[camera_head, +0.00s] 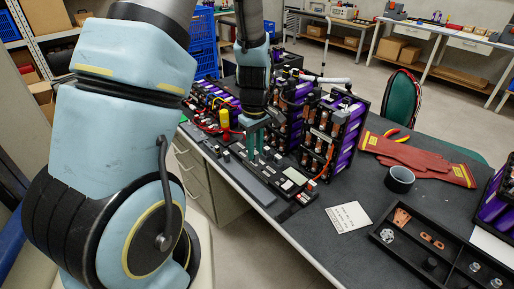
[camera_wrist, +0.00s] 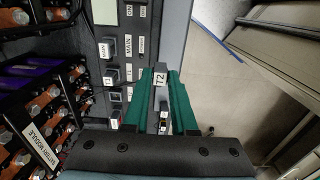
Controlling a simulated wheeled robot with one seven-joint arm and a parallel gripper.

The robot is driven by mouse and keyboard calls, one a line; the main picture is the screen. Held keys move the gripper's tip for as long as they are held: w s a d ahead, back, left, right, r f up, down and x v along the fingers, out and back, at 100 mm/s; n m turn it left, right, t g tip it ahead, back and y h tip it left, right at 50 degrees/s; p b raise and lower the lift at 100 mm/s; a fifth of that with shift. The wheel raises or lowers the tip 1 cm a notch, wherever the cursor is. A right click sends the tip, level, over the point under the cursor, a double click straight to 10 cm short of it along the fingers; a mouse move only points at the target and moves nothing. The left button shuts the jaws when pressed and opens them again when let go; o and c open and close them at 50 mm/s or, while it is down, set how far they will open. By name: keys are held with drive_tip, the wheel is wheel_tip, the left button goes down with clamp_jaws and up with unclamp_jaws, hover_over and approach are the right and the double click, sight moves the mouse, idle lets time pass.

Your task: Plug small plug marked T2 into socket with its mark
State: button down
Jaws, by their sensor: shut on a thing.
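My gripper (camera_wrist: 159,74) has green fingers, closed on a small grey plug with a white T2 label (camera_wrist: 159,80) in the wrist view. In the head view my gripper (camera_head: 256,150) points down over the front edge of the bench; the plug cannot be made out there. A dark socket strip (camera_wrist: 117,60) with white labels, some reading MAIN, lies left of the plug in the wrist view. It also shows under my gripper in the head view (camera_head: 262,170). The socket marked T2 cannot be picked out. Whether the plug touches anything is unclear.
Battery modules with purple cells (camera_head: 345,125) stand behind and right of the gripper; one is close on the left in the wrist view (camera_wrist: 38,110). Red gloves (camera_head: 420,155), a black tape roll (camera_head: 399,179), a paper card (camera_head: 349,217) and a black parts tray (camera_head: 425,262) lie right.

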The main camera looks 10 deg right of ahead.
drive_tip(key=w+d+p, duration=0.1)
drive_tip(key=w+d, duration=0.2)
drive_tip(key=w, duration=1)
drive_tip(key=shift+r+p, duration=0.2)
drive_tip(key=shift+p, duration=0.8)
drive_tip(key=shift+s+f+p, duration=0.1)
drive_tip(key=shift+p, duration=0.25)
drive_tip(key=shift+f+b, duration=1.8)
drive_tip(key=shift+f, duration=1)
drive_tip(key=shift+f, duration=0.25)
drive_tip(key=c, duration=0.6)
unclamp_jaws()
drive_tip(key=shift+c, duration=0.2)
drive_tip(key=shift+r, duration=0.1)
